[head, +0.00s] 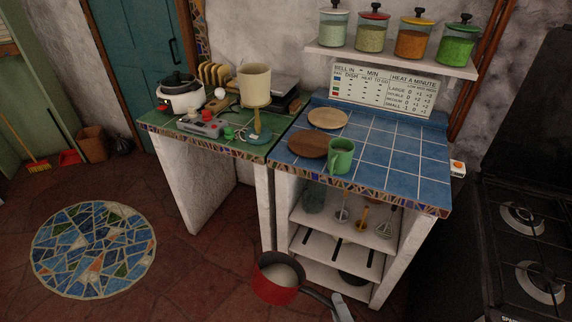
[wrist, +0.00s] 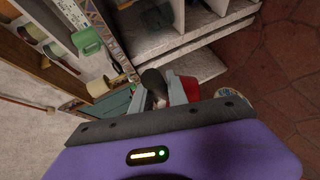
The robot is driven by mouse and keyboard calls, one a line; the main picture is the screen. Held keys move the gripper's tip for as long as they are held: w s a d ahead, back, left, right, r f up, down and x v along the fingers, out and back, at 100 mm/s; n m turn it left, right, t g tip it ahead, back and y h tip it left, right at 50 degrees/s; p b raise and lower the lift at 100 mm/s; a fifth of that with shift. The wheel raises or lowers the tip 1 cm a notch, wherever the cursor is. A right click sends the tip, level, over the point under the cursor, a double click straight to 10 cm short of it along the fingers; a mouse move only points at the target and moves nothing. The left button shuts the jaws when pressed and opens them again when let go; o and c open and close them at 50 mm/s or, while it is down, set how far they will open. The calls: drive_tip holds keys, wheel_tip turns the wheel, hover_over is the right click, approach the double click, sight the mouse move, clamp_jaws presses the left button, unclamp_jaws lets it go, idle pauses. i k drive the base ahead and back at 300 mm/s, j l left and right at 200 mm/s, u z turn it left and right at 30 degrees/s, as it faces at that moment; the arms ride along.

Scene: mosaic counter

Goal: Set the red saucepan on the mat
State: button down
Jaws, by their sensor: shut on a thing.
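The red saucepan (head: 272,291) hangs in front of the counter's open shelves in the head view, with a pale inside and a dark handle. My gripper (head: 335,300) is shut on the handle at the bottom edge. In the wrist view, part of the red pan (wrist: 193,88) shows beside the fingers of my gripper (wrist: 165,92); the rest is hidden. A light round mat (head: 327,118) lies at the back left of the blue-tiled counter (head: 390,150), bare on top. A dark brown round board (head: 307,144) lies in front of it.
A green mug (head: 341,155) stands beside the brown board, near the front edge. The counter's right side is clear. The green-tiled counter to the left holds a cooker (head: 180,95) and a cream pot (head: 254,84). A stove (head: 530,240) stands right.

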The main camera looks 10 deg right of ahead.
sight(316, 156)
drive_tip(key=i+j, duration=0.2)
drive_tip(key=j, duration=0.25)
drive_tip(key=i+j, duration=0.2)
drive_tip(key=j, duration=0.25)
drive_tip(key=i+j, duration=0.2)
drive_tip(key=j, duration=0.2)
drive_tip(key=i+j, duration=0.2)
drive_tip(key=j, duration=0.25)
drive_tip(key=i+j, duration=0.2)
drive_tip(key=j, duration=0.25)
drive_tip(key=i+j, duration=0.2)
drive_tip(key=j, duration=0.25)
drive_tip(key=i+j, duration=0.2)
drive_tip(key=j, duration=0.2)
drive_tip(key=i+j, duration=0.2)
drive_tip(key=j, duration=0.25)
drive_tip(key=j+z, duration=0.15)
drive_tip(key=z, duration=0.25)
drive_tip(key=i+j+z, duration=0.1)
drive_tip(key=z, duration=0.35)
drive_tip(key=j+z, duration=0.2)
drive_tip(key=z, duration=1.7)
